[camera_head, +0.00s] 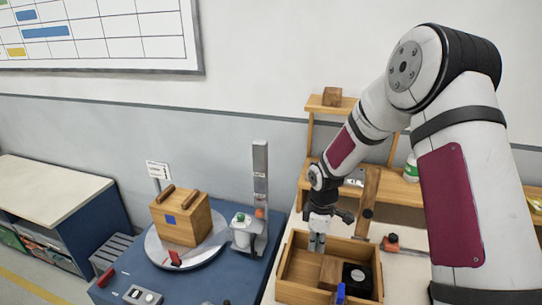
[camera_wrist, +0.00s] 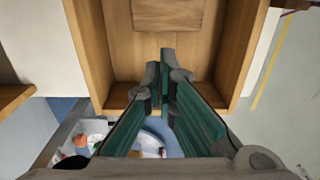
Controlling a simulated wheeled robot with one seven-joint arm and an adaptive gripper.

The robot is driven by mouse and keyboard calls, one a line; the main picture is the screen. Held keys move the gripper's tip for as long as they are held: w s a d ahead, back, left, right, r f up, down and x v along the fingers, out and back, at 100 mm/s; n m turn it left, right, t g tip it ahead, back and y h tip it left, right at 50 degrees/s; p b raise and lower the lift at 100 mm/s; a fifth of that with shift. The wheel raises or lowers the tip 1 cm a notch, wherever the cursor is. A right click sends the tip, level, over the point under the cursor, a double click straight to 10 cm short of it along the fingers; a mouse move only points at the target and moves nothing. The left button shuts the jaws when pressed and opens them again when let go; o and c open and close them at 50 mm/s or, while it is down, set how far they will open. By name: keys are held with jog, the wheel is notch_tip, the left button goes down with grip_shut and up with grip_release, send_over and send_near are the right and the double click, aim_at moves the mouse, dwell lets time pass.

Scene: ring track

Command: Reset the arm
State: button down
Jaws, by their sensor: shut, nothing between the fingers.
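My arm reaches in from the right in the head view, elbow high and forearm angled down to the left. I cannot tell whether the fingertips touch the box.
A wooden shelf (camera_head: 327,106) stands behind my arm. On the left, a blue table (camera_head: 190,279) carries a round turntable (camera_head: 160,255) with a wooden case (camera_head: 181,220), next to a grey post (camera_head: 260,190).

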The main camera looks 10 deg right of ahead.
jog(key=s+d+r+m+t+h, duration=0.1)
jog(key=s+r+m, duration=0.3)
jog(key=r, duration=0.8)
jog(key=s+r+m+t, duration=0.2)
jog(key=s+r, duration=0.4)
jog(key=r, duration=0.6)
jog(key=s+r+m+t, duration=0.1)
jog(key=s+r+m, duration=0.1)
jog(key=s, duration=0.4)
jog(key=s+a+r+m, duration=0.1)
jog(key=s+r+m, duration=0.2)
jog(key=s, duration=0.2)
jog(key=s+r+m+t+y, duration=0.1)
jog(key=s+r+m, duration=0.1)
jog(key=s, duration=0.4)
jog(key=shift+s+a+r+t, duration=0.15)
jog(key=shift+s+r+t, duration=0.15)
jog(key=shift+r, duration=0.35)
